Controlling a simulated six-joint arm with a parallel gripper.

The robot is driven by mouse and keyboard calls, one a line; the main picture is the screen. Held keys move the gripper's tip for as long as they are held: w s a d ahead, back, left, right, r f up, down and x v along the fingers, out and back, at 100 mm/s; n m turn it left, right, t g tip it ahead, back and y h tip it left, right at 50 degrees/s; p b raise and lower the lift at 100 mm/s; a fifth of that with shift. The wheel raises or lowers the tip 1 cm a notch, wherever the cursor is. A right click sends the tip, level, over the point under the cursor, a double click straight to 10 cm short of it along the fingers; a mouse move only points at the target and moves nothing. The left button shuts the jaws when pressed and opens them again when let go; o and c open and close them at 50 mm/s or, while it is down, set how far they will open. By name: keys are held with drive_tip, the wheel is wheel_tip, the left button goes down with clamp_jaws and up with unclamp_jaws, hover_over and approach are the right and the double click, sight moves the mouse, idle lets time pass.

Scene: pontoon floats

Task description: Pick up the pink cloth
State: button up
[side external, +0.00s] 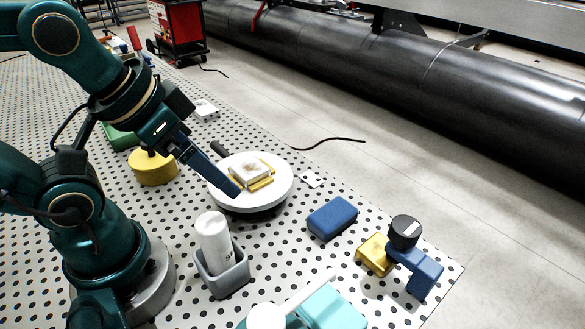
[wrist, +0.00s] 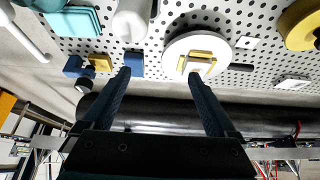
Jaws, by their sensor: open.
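I see no clearly pink cloth in either view. A pale off-white piece (side external: 251,172) lies on a yellow piece (side external: 262,184) on a round white disc (side external: 280,190); I cannot tell whether it is cloth. This pale piece also shows in the wrist view (wrist: 197,66). A teal, folded-looking stack (side external: 335,309) is at the bottom edge of the side view and at the top left of the wrist view (wrist: 80,20). My gripper (side external: 237,190) appears over the disc's near left side in the side view. Its fingers are apart and empty in the wrist view (wrist: 159,75).
A white bottle (side external: 211,238) stands in a grey holder (side external: 223,278). A blue block (side external: 332,217) and a blue, yellow and black fixture (side external: 405,245) are near the perforated table's right edge. A yellow cylinder (side external: 152,168) stands behind my arm. Bare table surrounds the blue block.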

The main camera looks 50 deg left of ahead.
drive_tip(key=m+g+h, duration=0.5)
drive_tip(key=m, duration=1.3)
hover_over(322, 300)
drive_tip(key=a, duration=0.3)
drive_tip(key=f, duration=0.9)
drive_tip(key=shift+w+d+f, duration=0.1)
drive_tip(key=shift+d+f, duration=0.15)
drive_tip(key=shift+f, duration=0.15)
drive_tip(key=shift+s+d+f+g, duration=0.2)
drive_tip(key=shift+d+f+g, duration=0.15)
drive_tip(key=shift+f, duration=0.4)
drive_tip(key=shift+d+f+y, duration=0.15)
drive_tip(key=shift+d+f, duration=0.2)
drive_tip(key=shift+f, duration=0.5)
drive_tip(key=shift+d+f+y, duration=0.15)
drive_tip(key=shift+d+f, duration=0.2)
drive_tip(key=shift+f, duration=0.5)
